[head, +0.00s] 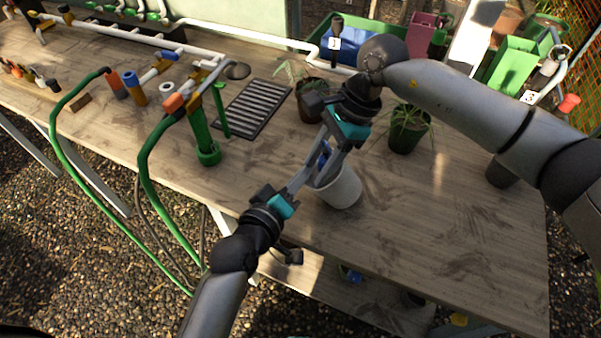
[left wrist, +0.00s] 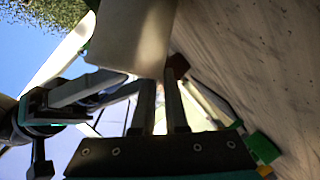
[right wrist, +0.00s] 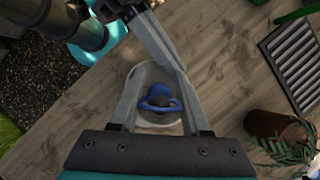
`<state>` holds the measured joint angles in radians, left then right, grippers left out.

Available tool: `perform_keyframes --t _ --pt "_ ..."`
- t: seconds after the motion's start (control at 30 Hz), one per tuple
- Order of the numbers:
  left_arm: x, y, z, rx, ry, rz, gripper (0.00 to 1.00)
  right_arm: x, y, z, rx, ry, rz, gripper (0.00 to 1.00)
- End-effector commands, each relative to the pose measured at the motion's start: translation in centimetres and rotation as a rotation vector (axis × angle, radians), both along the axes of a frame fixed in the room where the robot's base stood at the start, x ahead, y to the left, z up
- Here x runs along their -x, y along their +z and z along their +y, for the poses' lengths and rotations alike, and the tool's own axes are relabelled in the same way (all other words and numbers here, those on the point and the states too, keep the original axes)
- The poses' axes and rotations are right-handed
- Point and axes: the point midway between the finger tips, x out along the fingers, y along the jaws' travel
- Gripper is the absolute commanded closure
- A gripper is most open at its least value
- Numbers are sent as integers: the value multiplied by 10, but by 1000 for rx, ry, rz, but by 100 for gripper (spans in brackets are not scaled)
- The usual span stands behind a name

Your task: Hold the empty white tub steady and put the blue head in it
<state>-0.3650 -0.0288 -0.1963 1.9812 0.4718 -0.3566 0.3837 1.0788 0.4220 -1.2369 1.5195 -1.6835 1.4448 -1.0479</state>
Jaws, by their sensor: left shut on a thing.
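The white tub (head: 342,191) stands on the bench in the head view. My left gripper (head: 312,178) is shut on its rim from the left. The tub's pale wall (left wrist: 132,35) also fills the top of the left wrist view, at the fingertips (left wrist: 160,85). The blue head (right wrist: 158,103) shows within the tub's mouth in the right wrist view. Only a bit of its blue shows between the arms in the head view. My right gripper (right wrist: 160,90) is over the tub, its fingers apart on either side of the blue head, with gaps. How deep the head sits is unclear.
Potted plants (head: 408,130) (head: 313,101) stand behind the tub. Green bins (head: 512,62) stand at the back right.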

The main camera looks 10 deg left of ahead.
Motion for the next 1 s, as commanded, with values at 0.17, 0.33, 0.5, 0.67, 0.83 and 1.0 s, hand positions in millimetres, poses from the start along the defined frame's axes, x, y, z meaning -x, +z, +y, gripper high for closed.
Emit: perform_keyframes --t 0.17,0.33,0.5,0.67,0.83,1.0 --pt "-3 12 -4 17 0 -28 100 0 -2 -8 22 -5 10 19" --pt "-4 11 -2 13 3 -26 100 -5 28 -17 17 -3 9 19" --pt "-3 7 0 6 4 -19 100 -11 66 -28 9 -1 3 19" --pt "-2 7 -1 7 3 -16 100 -16 93 -37 5 -2 2 19" --pt "-2 6 -1 7 1 -15 100 -19 108 -41 2 -1 0 19" --pt "-1 6 -1 6 1 -14 100 -20 111 -42 1 1 2 19"
